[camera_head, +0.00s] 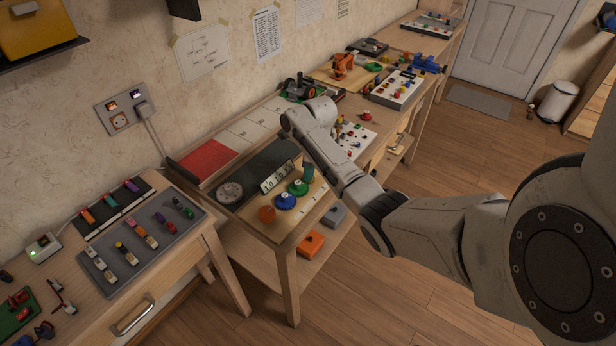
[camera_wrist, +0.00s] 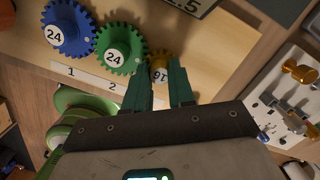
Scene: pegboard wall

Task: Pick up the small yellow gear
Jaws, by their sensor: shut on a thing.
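The small yellow gear (camera_wrist: 158,58) has a white round label reading 16. It is at the fingertips in the wrist view, at the right end of the gear row. My gripper (camera_wrist: 163,72) has two dark green fingers, one on each side of the gear, shut on it. The gear is partly covered by the fingers, and whether it touches the board is hard to tell. In the head view I cannot make out the yellow gear.
A green gear (camera_wrist: 119,52) marked 24 stands close beside the left finger, and a blue gear (camera_wrist: 68,30) marked 24 is further left. An orange gear (camera_head: 267,214) is on the same wooden board. A numbered display (camera_head: 279,176) stands behind. A white pegboard (camera_wrist: 285,105) lies right.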

